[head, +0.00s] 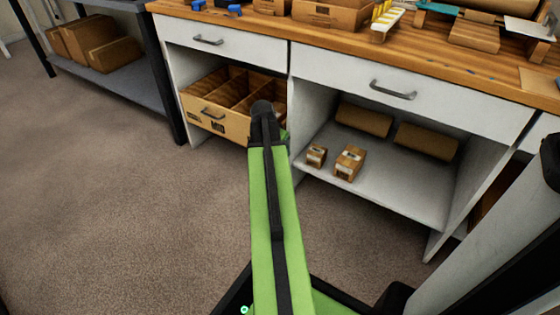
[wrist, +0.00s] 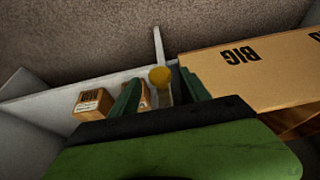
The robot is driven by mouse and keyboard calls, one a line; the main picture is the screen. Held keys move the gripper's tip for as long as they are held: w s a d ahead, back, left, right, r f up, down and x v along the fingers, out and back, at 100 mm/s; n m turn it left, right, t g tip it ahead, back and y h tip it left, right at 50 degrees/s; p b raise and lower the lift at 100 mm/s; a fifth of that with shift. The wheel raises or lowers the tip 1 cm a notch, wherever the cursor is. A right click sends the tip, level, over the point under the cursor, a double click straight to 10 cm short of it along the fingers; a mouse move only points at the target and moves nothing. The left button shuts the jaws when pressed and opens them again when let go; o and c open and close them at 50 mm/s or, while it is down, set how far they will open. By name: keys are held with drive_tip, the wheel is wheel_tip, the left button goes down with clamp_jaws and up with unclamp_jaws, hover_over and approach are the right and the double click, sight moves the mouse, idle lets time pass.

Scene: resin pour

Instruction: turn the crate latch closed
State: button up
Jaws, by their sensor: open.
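The wooden crate (head: 230,127), divided inside and with a dark handle, sits in the left cabinet bay in the head view. In the wrist view its lettered side (wrist: 240,75) is at the right, with the lettering upside down. My gripper (wrist: 160,92) shows as two green fingers, spread apart beside the crate. A round yellow-topped piece (wrist: 160,77) shows between the fingers; I cannot tell whether it is the latch or whether a finger touches it. My arm hides the gripper and the crate's right end in the head view.
Two small cartons (head: 349,162) stand on the lower shelf (head: 385,195) right of the crate. One small carton (wrist: 93,103) is left of my fingers in the wrist view. A wooden worktop (head: 430,68) runs above. Open carpet (head: 110,200) lies at left.

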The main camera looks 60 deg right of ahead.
drive_tip(key=shift+b+x, duration=0.3)
drive_tip(key=shift+x, duration=0.6)
drive_tip(key=shift+r, duration=0.1)
clamp_jaws()
idle(0.5)
